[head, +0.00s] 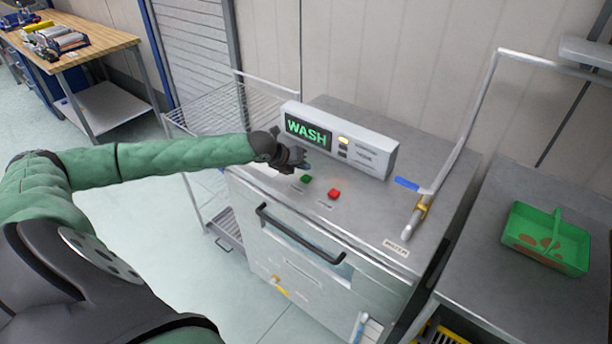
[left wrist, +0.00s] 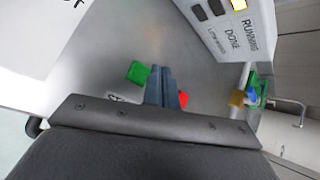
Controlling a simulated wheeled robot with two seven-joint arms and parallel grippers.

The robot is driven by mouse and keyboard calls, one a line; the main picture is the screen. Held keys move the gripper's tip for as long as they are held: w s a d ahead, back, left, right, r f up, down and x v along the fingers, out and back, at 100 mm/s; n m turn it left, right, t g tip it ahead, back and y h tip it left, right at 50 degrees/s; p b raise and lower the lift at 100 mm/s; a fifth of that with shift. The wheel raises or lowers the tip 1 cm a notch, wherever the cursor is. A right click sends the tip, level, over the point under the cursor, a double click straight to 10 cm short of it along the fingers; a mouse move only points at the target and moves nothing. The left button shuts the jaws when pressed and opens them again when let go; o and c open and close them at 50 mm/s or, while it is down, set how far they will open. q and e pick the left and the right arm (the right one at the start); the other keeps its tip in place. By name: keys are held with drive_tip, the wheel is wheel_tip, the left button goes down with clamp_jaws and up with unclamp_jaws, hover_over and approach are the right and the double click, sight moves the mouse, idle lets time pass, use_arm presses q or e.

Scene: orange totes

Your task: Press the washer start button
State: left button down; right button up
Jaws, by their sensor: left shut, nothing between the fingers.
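The washer (head: 380,235) is a grey metal cabinet with a green button (head: 306,179) and a red button (head: 334,194) on its top near the front edge. A display box (head: 374,153) behind them reads WASH, with a yellow light lit. My left gripper (head: 306,167) is shut and empty, just behind the green button. In the left wrist view the closed fingertips (left wrist: 161,86) lie between the green button (left wrist: 138,73) and the partly hidden red button (left wrist: 183,98). I cannot tell whether they touch anything. The lit light stands beside RUNNING there. My right gripper is not in view.
A tap with a blue lever (head: 407,184) and a raised pipe stand at the washer's right. A green tray (head: 546,237) with brown stains sits on the right counter. A wire rack (head: 215,110) is at left, and a wooden workbench (head: 85,43) is farther back.

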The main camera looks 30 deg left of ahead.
sight(303, 179)
use_arm(q)
drive_tip(key=shift+r+p, duration=1.15)
drive_tip(key=shift+r, duration=0.6)
